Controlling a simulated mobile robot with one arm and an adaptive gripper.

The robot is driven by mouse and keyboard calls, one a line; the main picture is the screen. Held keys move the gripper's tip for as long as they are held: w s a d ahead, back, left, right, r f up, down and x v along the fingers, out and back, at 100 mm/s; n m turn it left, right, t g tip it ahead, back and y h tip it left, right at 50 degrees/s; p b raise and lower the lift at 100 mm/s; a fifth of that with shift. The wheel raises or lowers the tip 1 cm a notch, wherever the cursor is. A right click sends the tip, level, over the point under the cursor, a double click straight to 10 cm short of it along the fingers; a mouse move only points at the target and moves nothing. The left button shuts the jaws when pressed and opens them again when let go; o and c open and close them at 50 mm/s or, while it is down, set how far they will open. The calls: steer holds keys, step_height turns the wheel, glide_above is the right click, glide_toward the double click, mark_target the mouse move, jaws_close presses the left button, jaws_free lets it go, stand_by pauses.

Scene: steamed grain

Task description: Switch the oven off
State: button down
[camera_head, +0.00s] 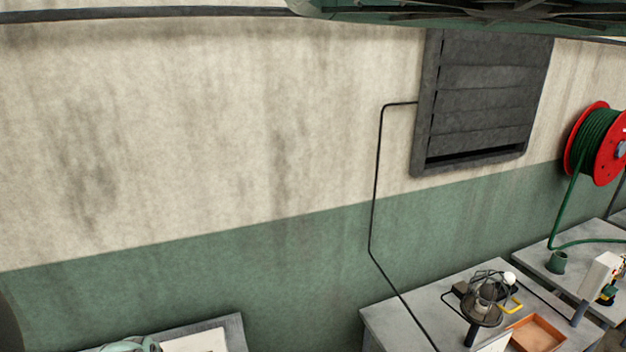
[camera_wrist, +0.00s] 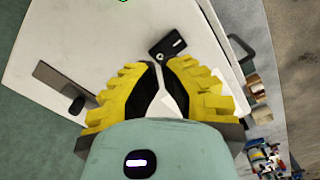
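In the wrist view my gripper (camera_wrist: 162,72) points at a broad off-white surface (camera_wrist: 100,30), which may be the oven's casing. Its yellow ridged fingers lean together, with a narrow gap between the tips and nothing held. A small black block with a pale round spot (camera_wrist: 167,48) lies just beyond the tips; whether they touch it cannot be told. A grey-brown strip with a dark knob-like end (camera_wrist: 62,90) is on the surface to the left. In the head view only a pale top (camera_head: 196,341) shows at the bottom left, perhaps the same thing.
A grey table at the right holds a wire-caged device (camera_head: 484,299) and an orange tray (camera_head: 538,334). A red hose reel (camera_head: 596,145) and a grey louvred vent (camera_head: 484,97) are on the wall. In the wrist view, small cluttered items (camera_wrist: 263,157) lie at the lower right.

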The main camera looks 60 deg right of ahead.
steer(key=shift+f+b, duration=1.5)
steer(key=shift+f, duration=0.2)
stand_by(1.1)
steer(key=shift+r, duration=0.1)
steer(key=shift+r+p, duration=1.65)
steer(key=shift+r, duration=1.75)
